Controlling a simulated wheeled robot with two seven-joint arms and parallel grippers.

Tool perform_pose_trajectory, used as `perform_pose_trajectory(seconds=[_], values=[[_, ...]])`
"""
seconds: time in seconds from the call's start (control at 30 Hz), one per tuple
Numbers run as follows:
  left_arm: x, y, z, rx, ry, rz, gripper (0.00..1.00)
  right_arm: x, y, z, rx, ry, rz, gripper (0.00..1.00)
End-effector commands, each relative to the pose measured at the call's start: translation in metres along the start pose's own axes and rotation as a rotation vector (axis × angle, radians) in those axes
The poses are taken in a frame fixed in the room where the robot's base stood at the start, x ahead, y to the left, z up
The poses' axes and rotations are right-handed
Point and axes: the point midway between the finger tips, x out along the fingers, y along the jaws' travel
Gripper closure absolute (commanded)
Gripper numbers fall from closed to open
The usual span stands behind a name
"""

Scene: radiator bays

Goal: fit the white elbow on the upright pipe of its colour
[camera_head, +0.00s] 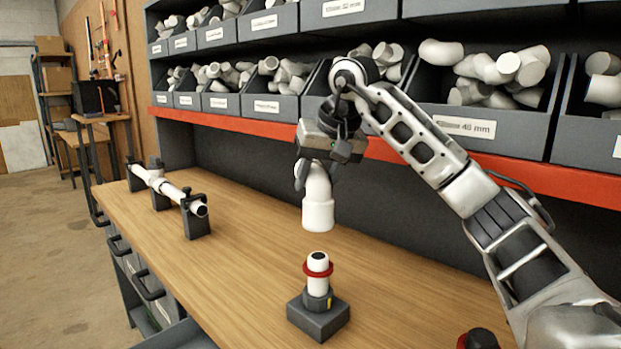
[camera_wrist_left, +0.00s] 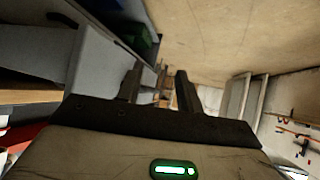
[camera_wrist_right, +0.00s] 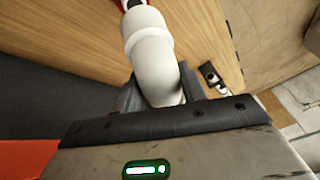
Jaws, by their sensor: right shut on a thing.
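The white elbow (camera_head: 318,208) is in my right gripper (camera_head: 317,172), which is shut on its upper part. Its wide collar points down, in the air above the bench. The upright white pipe (camera_head: 317,284) has a dark top opening and a red ring, and stands in a dark grey base (camera_head: 318,319). In the head view the elbow is above the pipe, with a gap between them. The right wrist view shows the elbow (camera_wrist_right: 153,58) between the jaws, hiding most of the pipe. My left gripper (camera_wrist_left: 158,88) is open and empty in its own wrist view.
A white pipe (camera_head: 160,184) lies across dark holders (camera_head: 196,216) at the bench's left. Bins (camera_head: 478,128) of grey-white fittings line the shelves behind, above a red rail (camera_head: 235,122). A red and black item (camera_head: 479,339) shows at the lower right. The wooden bench (camera_head: 240,262) is clear mid-left.

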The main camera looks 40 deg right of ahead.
Motion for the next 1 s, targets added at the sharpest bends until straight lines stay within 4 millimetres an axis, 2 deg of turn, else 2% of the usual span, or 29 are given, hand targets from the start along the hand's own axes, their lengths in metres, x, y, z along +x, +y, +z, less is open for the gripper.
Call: perform_pose_trajectory(seconds=[0.07,0.27,1.0], values=[[0.004,0.001,0.008,-0.001,-0.002,0.004,0.64,0.008,0.001,0.003,0.000,0.001,-0.001,0.83],[0.008,0.004,0.012,-0.001,0.003,0.013,0.64,0.019,0.004,0.008,0.000,0.001,0.000,0.83],[0.024,0.012,0.015,-0.081,0.073,0.049,0.64,0.057,0.011,0.024,0.000,0.001,0.001,0.83]])
